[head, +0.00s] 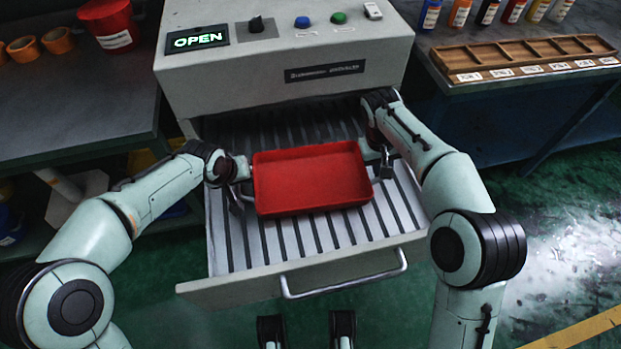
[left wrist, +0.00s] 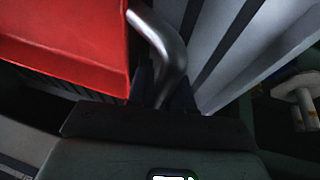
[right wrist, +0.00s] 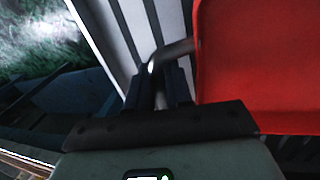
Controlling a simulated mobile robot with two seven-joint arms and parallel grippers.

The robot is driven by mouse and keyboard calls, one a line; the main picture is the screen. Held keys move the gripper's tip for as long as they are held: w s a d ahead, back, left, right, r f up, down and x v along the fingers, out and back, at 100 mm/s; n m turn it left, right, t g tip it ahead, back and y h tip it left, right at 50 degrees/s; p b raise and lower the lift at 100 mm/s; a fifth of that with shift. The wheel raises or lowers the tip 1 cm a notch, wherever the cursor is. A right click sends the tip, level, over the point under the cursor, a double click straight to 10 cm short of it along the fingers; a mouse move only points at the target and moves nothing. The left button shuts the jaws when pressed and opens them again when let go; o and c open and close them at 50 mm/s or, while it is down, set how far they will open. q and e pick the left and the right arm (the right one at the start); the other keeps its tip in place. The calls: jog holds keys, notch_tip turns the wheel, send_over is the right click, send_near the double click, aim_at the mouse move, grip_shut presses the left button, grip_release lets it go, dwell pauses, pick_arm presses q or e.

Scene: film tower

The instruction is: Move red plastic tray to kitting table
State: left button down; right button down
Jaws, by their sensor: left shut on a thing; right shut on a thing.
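The red plastic tray (head: 311,178) is an empty, shallow rectangular tray over the slatted rack of the open drawer (head: 225,282). I cannot tell whether it touches the slats. My left gripper (head: 239,185) is at its left end, shut on a metal handle (left wrist: 165,50) of the tray. My right gripper (head: 381,160) is at its right end, shut on the other metal handle (right wrist: 172,52). Red tray wall shows beside the handles in the left wrist view (left wrist: 65,45) and the right wrist view (right wrist: 255,65). The fingertips are partly hidden.
The grey machine (head: 290,80) behind the drawer has a lit OPEN display (head: 195,39). A left bench (head: 70,110) holds a red bucket (head: 107,22) and orange rings. A right table (head: 450,40) holds a wooden compartment tray (head: 525,55) and several bottles. The drawer handle (head: 345,280) juts forward.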

pick_arm(q)
jog(key=shift+r, duration=0.1)
